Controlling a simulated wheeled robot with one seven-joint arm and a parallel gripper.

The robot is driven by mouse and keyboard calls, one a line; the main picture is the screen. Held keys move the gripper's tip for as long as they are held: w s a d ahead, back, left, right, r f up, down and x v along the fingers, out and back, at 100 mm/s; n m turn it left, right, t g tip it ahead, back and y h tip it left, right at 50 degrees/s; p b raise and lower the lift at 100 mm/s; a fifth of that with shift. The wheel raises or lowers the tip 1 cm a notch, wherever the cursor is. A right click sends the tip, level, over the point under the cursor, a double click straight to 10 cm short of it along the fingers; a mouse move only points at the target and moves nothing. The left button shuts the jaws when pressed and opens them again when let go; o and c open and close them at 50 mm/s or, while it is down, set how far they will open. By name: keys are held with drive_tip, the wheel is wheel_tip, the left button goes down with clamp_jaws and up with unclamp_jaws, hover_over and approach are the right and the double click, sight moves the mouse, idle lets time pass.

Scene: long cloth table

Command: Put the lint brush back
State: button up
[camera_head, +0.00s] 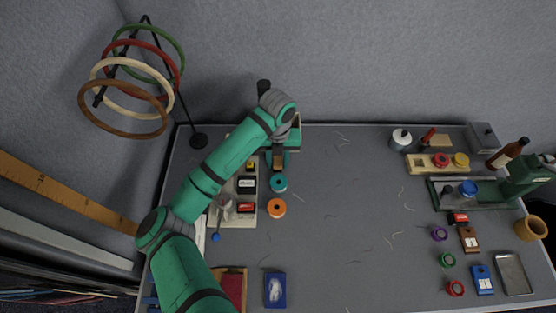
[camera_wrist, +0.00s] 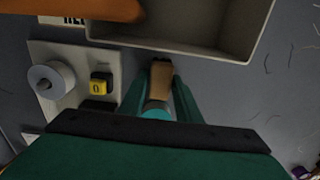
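The same brown piece shows at the gripper in the head view (camera_head: 279,150). Most of it is hidden by the fingers and wrist. The box's empty-looking inside and rim (camera_wrist: 186,50) are just beyond the fingertips; I cannot tell whether the brush touches the box.
A pale panel (camera_wrist: 75,62) with a yellow button (camera_wrist: 101,84) lies left of my gripper. A teal spool (camera_head: 279,183) and an orange spool (camera_head: 276,208) stand in front. A ring stand (camera_head: 199,140) is at far left. The table's middle (camera_head: 350,210) holds only scattered threads.

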sight(277, 160)
drive_tip(key=shift+o, duration=0.8)
drive_tip(key=shift+r, duration=0.2)
wheel_tip(277, 160, up, 12)
drive_tip(key=shift+w, duration=0.1)
drive_tip(key=shift+a+f, duration=0.1)
